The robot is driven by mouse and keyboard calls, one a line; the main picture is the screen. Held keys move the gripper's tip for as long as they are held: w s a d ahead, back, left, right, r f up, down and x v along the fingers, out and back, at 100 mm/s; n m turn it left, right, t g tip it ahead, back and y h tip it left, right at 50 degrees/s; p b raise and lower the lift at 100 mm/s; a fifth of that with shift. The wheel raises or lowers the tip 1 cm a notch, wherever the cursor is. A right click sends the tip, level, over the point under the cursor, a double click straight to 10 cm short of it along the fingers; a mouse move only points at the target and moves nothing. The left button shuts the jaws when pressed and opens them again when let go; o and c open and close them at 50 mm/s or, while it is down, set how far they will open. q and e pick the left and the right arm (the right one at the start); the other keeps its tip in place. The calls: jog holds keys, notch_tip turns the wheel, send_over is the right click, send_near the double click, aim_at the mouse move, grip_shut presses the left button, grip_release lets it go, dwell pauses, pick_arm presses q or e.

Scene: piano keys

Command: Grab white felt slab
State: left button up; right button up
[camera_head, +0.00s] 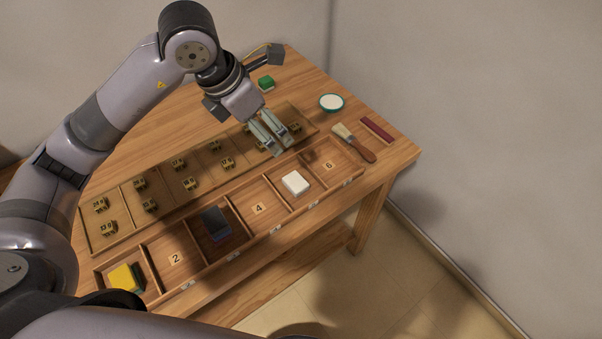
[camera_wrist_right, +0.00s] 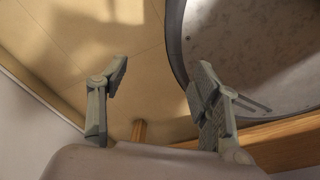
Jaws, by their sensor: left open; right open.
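The white felt slab (camera_head: 295,183) lies in a compartment of the front wooden tray, between the compartments marked 4 and 6. My left gripper (camera_head: 277,146) is open and empty. In the head view it shows just above and left of the slab, over the back tray's right end, apart from the slab. My right gripper (camera_wrist_right: 160,90) is open and empty in the right wrist view, with floor beyond it. The slab does not show in that view.
The front tray (camera_head: 167,243) also holds a dark block (camera_head: 215,223) and a yellow block (camera_head: 124,277). The back tray (camera_head: 128,195) holds several small numbered weights.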

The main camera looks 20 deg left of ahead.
pick_arm(q)
notch_tip(320, 180, down, 5)
jog(key=b, duration=0.4)
send_over(296, 181)
jog(key=s+a, duration=0.1)
jog(key=a, duration=0.1)
jog(key=f, duration=1.2)
jog(key=shift+s+d+f, duration=0.2)
jog(key=shift+d+f, duration=0.05)
jog(key=shift+s+p+x, duration=0.15)
jog(key=shift+p+x, duration=0.15)
jog(key=shift+x, duration=1)
jog(key=shift+s+p+x, duration=0.15)
jog(key=shift+p+x, duration=0.1)
jog(key=shift+x, duration=1.05)
jog(key=shift+a+f, duration=0.1)
jog(key=shift+f, duration=0.05)
pick_arm(e)
jog(key=s+f, duration=0.1)
jog(key=f, duration=0.1)
jog(key=s+f, duration=0.1)
jog(key=shift+a+f, duration=0.1)
jog(key=shift+f, duration=0.3)
pick_arm(q)
jog(key=shift+c, duration=0.5)
jog(key=c, duration=0.8)
jog(key=shift+c, duration=0.2)
